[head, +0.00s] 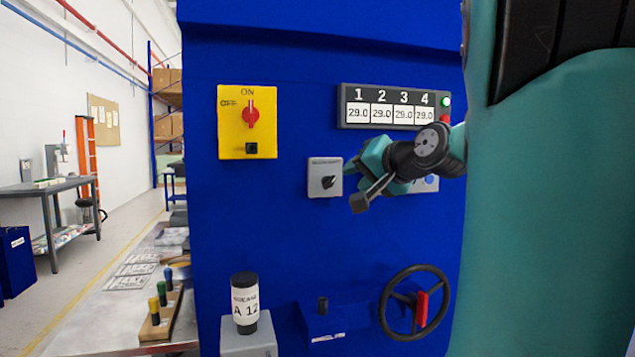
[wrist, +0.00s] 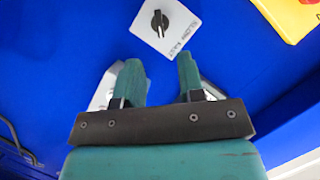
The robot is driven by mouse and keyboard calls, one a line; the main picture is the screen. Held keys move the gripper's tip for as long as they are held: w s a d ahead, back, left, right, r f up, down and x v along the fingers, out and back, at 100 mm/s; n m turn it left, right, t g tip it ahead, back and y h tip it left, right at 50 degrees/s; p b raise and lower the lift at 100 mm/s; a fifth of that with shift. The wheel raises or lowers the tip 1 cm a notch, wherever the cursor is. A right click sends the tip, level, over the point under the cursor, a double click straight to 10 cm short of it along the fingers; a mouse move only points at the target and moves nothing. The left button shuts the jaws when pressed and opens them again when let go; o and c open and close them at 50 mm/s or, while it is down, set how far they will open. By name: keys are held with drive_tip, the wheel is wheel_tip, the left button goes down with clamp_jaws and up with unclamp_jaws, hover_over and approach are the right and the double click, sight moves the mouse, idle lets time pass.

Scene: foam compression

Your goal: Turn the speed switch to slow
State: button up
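The switch (head: 328,181) is a black knob on a light grey plate in the middle of the blue machine face, left of my gripper. It also shows at the top of the wrist view as a black knob (wrist: 159,23) on a white plate. My gripper (head: 357,184) is just right of the plate in the head view. In the wrist view, my gripper (wrist: 160,76) has two teal fingers apart with only blue panel between them. It is empty and apart from the knob.
A yellow panel (head: 232,139) with a red rotary switch is at upper left. A numbered display (head: 386,96) is above my gripper. A black handwheel (head: 389,327) and a black-capped bottle (head: 245,299) are below. The blue face left of the switch is clear.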

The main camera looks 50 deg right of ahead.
sight(331, 183)
drive_tip(key=p+x, duration=0.1)
drive_tip(key=x, duration=0.8)
drive_tip(key=shift+d, duration=0.1)
